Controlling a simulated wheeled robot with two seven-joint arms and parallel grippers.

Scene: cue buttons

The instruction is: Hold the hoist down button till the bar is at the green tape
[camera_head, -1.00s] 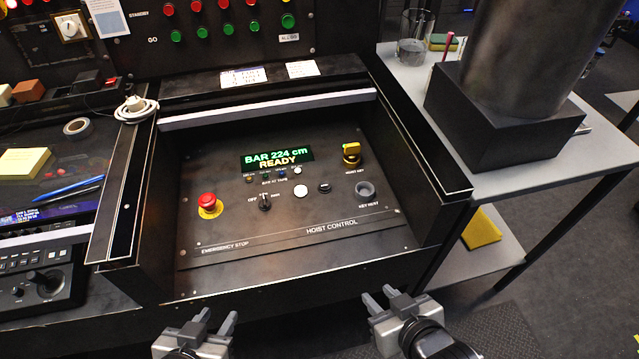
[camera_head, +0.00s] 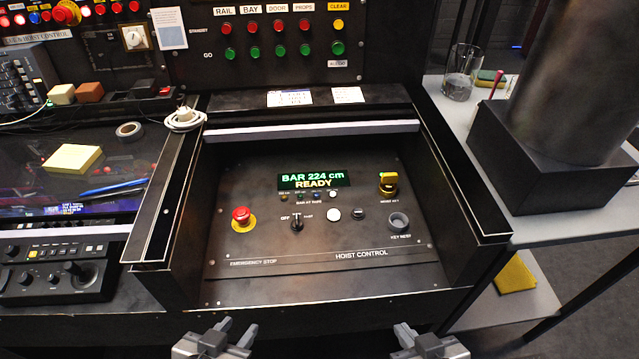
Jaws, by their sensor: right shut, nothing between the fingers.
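The hoist control panel (camera_head: 300,262) is sunk in the desk, in the middle of the head view. Its display (camera_head: 313,180) reads "BAR 224 cm READY". Below are a row of small tape lamps, a white round button (camera_head: 333,214) and a dark control (camera_head: 358,214); I cannot read which is hoist down. A yellow-topped key (camera_head: 388,183) is in the hoist key switch. The bar and green tape are not in view. My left gripper (camera_head: 234,331) is open and empty at the bottom edge. My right gripper (camera_head: 418,332) is shut and empty. Both are nearer than the panel, touching nothing.
A red emergency stop (camera_head: 241,216), an off switch (camera_head: 297,220) and an empty-looking key rest (camera_head: 398,222) share the panel. Raised side walls (camera_head: 455,185) frame it. A large dark cylinder on a block (camera_head: 545,165) stands right. Space above the panel is clear.

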